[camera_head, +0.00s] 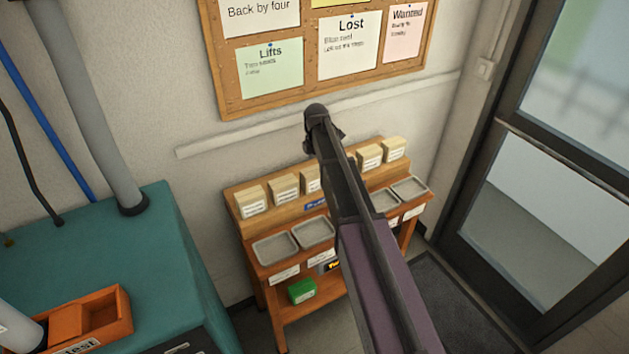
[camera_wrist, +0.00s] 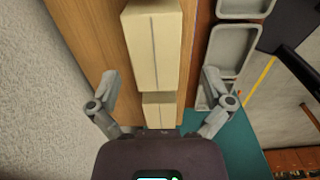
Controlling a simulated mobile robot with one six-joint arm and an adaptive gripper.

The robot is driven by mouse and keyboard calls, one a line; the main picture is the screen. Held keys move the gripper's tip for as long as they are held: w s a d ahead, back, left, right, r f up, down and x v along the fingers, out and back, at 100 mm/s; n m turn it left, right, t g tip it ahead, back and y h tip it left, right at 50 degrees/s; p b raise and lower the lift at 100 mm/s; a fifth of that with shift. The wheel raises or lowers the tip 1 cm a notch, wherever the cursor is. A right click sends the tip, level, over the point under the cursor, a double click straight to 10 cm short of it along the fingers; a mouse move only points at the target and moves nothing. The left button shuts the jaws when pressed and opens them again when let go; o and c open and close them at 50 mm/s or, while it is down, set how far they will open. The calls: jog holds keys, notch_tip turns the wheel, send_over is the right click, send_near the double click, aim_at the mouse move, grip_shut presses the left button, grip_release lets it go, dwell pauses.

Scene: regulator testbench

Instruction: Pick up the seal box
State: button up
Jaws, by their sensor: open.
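Several cream boxes stand in a row on the wooden shelf's upper tier. In the head view three show left of my arm, the end one at the left (camera_head: 250,201), and two show right of it, one at the far right (camera_head: 394,149). Their small labels are unreadable, so I cannot tell which is the seal box. My gripper (camera_wrist: 160,75) is open and empty in the wrist view. A large cream box (camera_wrist: 152,45) lies between and beyond its fingers, with another cream box (camera_wrist: 158,110) nearer the palm. In the head view my arm hides the shelf's middle, and the fingers cannot be made out.
Grey trays (camera_head: 275,248) line the shelf's lower step, close beside the boxes. A green box (camera_head: 301,291) sits below. A teal bench (camera_head: 150,270) with an orange tray (camera_head: 118,318) stands left. A cork board (camera_head: 300,104) hangs behind, and a glass door (camera_head: 545,200) is right.

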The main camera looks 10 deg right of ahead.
aim_at(314, 170)
jog(key=shift+f, duration=0.1)
jog(key=f+b, duration=0.3)
jog(key=shift+w+a+f, duration=0.15)
jog(key=shift+w+a, duration=0.05)
jog(key=shift+a, duration=0.05)
jog(key=shift+f+b, duration=0.9)
jog(key=shift+b, duration=0.25)
jog(key=shift+c, duration=0.2)
jog(key=c, duration=1.1)
jog(key=shift+r, duration=0.2)
notch_tip(314, 170, up, 3)
jog(key=p, duration=0.3)
jog(key=shift+f, duration=0.15)
jog(key=s+a+r+p, duration=0.2)
jog(key=s, duration=1.4)
